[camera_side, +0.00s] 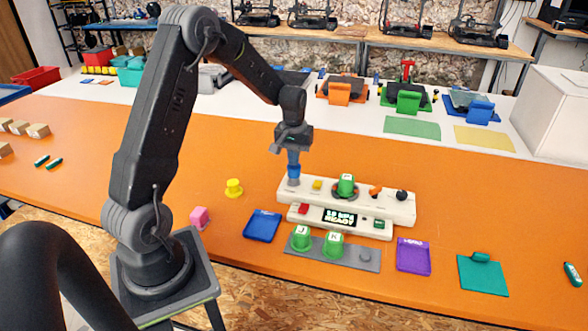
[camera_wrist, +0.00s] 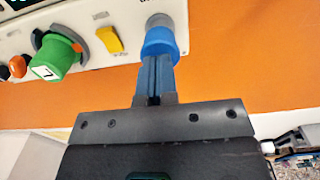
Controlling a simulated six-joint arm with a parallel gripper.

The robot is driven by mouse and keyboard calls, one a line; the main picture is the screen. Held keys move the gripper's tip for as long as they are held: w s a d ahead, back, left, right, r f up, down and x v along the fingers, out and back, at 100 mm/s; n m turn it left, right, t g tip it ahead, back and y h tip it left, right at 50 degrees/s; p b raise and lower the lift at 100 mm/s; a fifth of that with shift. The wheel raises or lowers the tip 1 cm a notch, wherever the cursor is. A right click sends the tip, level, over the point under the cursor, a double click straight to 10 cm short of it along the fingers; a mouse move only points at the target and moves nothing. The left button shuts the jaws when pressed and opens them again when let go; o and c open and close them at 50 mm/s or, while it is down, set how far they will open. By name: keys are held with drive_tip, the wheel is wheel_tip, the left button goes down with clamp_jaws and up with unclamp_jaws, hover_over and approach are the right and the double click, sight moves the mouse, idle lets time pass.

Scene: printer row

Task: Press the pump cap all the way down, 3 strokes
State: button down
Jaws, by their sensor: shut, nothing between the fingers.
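The pump cap (camera_side: 294,171) is a blue cap on a grey post at the left end of the white panel (camera_side: 330,197). It also shows at the top of the wrist view (camera_wrist: 160,42), with the grey post (camera_wrist: 158,20) past it. My gripper (camera_side: 293,163) is shut and empty, pointing down directly over the cap. Its blue fingers (camera_wrist: 155,60) meet the cap in the wrist view, and they appear to touch it. The fingertips' exact contact is hidden, and I cannot tell how far the cap is pressed.
On the panel beside the cap are a yellow switch (camera_side: 317,184), a green knob (camera_side: 346,184), an orange knob (camera_side: 375,190) and a black knob (camera_side: 401,195). A lit display (camera_side: 339,217) sits below. Two green caps stand on a grey strip (camera_side: 365,257) in front.

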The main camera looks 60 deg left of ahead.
drive_tip(key=shift+f, duration=1.5)
drive_tip(key=shift+r, duration=2.35)
drive_tip(key=shift+r, duration=0.1)
wheel_tip(320, 180, up, 6)
drive_tip(key=shift+f, duration=0.1)
